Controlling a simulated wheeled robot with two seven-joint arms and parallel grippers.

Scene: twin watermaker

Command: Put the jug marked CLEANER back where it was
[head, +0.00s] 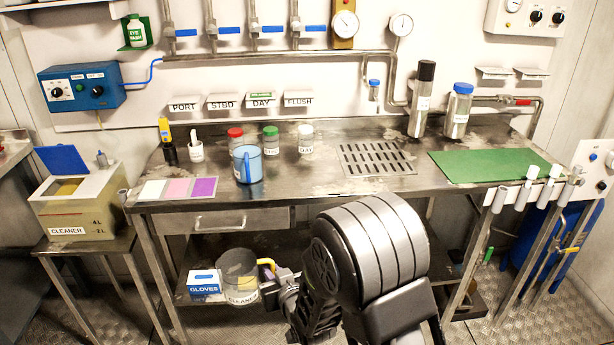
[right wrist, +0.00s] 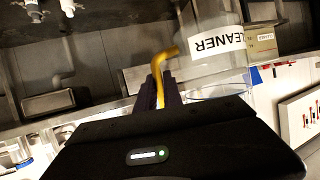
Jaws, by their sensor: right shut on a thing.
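The clear jug marked CLEANER (head: 238,272) has a yellow handle and a white label. In the head view it is low, in front of or over the lower shelf under the bench, just right of the gloves box. My right gripper (head: 278,276) is shut on the yellow handle (right wrist: 160,68) at the jug's right side. In the right wrist view the jug (right wrist: 208,72) shows beyond the fingers, its label upside down in that picture. I cannot tell whether the jug's base touches the shelf. My left gripper is not in view.
A box marked GLOVES (head: 205,285) stands close left of the jug. A tank marked CLEANER (head: 75,205) with a blue lid sits on a side stand at left. A blue jug (head: 248,165) and several bottles stand on the bench. The bench's drawer (head: 235,219) is above the jug.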

